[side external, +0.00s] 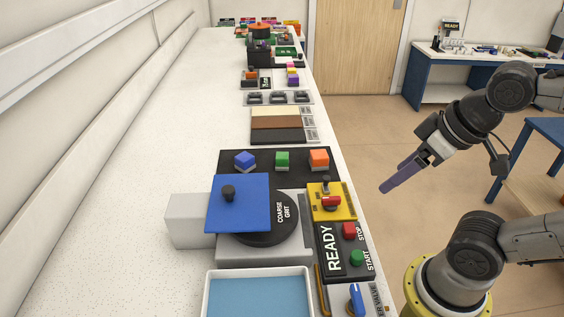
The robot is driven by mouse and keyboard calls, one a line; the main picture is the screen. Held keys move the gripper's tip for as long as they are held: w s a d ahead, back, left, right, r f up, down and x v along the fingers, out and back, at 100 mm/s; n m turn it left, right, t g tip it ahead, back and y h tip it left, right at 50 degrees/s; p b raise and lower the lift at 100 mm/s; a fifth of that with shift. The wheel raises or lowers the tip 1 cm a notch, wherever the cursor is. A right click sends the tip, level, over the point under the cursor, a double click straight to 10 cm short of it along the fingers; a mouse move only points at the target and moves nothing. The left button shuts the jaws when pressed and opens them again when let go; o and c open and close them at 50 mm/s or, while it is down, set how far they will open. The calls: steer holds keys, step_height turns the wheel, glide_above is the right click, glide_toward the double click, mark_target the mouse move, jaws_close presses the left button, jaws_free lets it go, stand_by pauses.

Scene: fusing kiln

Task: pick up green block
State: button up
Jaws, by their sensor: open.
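A small green block (282,158) sits on a dark panel (262,178) on the long white bench. A blue block (245,159) stands to its left and an orange block (319,158) to its right, with gaps between them. My gripper (392,189) is open and empty. It hangs over the floor side of the bench, to the right of the green block and clear of it. Its long purple fingers point down and left, and they overlap each other in this view.
A machine with a blue plate (238,203) and a "COARSE GRIT" disc stands in front of the blocks. A yellow switch panel (332,202) and a READY panel (343,250) line the bench's right edge. A blue-filled tray (207,297) is nearest. Bare bench lies at left.

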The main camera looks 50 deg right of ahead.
stand_by(0.4)
steer(key=w+r+n, duration=0.6)
steer(key=r+n, duration=0.2)
steer(key=n, duration=0.6)
steer(key=n+g, duration=0.6)
steer(key=n, duration=0.6)
glide_above(282, 155)
steer(key=f, duration=1.7)
steer(key=shift+w+a+f, duration=0.1)
steer(key=shift+w, duration=0.1)
steer(key=shift+s+f, duration=0.15)
steer(key=shift+f, duration=1.3)
steer(key=shift+s+f, duration=0.1)
steer(key=shift+f, duration=1.35)
